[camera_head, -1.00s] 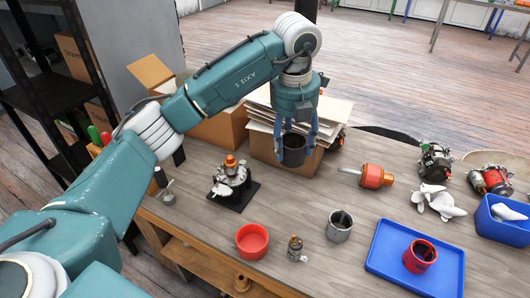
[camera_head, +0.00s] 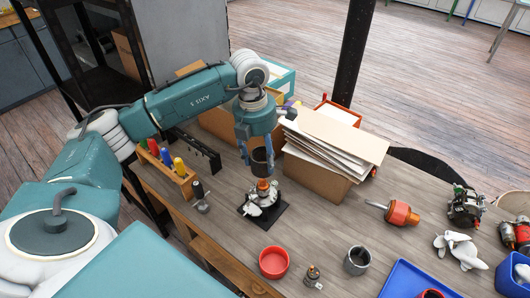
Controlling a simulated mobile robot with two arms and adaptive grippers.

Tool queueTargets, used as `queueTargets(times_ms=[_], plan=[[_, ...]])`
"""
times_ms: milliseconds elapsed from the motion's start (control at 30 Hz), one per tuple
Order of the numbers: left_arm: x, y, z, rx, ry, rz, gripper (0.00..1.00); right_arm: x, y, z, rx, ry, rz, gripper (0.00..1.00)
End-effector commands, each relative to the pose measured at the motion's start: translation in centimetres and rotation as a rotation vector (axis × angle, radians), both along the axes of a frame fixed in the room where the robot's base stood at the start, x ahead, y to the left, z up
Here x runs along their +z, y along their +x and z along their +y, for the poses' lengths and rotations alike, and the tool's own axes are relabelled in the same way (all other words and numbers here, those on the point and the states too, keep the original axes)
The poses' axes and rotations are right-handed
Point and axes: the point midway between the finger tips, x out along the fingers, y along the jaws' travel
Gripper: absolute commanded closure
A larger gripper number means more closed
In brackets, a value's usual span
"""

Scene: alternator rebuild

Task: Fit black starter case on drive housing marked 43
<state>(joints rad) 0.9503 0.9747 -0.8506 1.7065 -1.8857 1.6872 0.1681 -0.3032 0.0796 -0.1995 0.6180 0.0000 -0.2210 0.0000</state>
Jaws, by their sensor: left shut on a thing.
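My left gripper (camera_head: 257,150) points down and is shut on the black starter case (camera_head: 261,163), a dark open cylinder. It holds the case upright, just above a silver drive housing (camera_head: 262,203) with an orange and copper part (camera_head: 264,185) standing in its middle. The case's lower edge looks close to the top of that part; whether they touch I cannot tell. The housing sits on a black pad (camera_head: 275,217) on the bench. Its number is too small to read. My right gripper is not in view.
A red cup-like case (camera_head: 274,262), a grey case (camera_head: 357,260) and a small metal part (camera_head: 313,277) lie in front. A box of papers (camera_head: 318,175) stands close to the right of the gripper. A tool rack (camera_head: 167,170) is at left. An orange rotor (camera_head: 402,213) lies right.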

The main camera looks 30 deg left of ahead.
Motion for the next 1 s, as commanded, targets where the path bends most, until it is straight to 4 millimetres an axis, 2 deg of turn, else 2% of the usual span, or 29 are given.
queueTargets(times_ms=[133,567,1000], plan=[[-1.1,0.1,0.0,0.001,-0.001,-0.002,1.00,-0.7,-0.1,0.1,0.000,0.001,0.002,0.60],[-1.3,0.1,0.0,0.001,0.000,-0.003,1.00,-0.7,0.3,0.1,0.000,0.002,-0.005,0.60],[-2.8,0.0,-0.1,0.001,0.000,-0.003,1.00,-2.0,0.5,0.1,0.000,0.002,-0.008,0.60]])
